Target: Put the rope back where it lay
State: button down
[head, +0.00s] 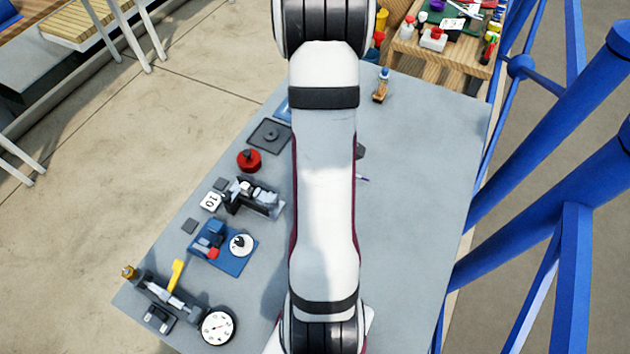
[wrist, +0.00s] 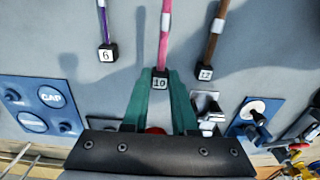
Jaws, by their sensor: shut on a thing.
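In the wrist view a pink rope (wrist: 164,38) ends in a dark block with a white tag marked 10. My gripper (wrist: 160,76), with teal fingers, is shut on this rope's tagged end. A purple rope (wrist: 103,22) tagged 6 is on the left, and a brown rope (wrist: 213,42) tagged 12 is on the right, both apart from the fingers. In the head view my arm hides the gripper and the pink rope. Where the pink rope's far end goes is out of view.
On the grey table (head: 425,170) stand a red round part (head: 249,160), a dark clamp-like fitting (head: 250,197), a blue board with a white dial (head: 241,244) and a round gauge (head: 217,327). The table's right side is mostly clear.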

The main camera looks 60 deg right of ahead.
jog(key=shift+f, duration=1.55)
jog(key=shift+f, duration=0.15)
jog(key=c, duration=0.7)
grip_release()
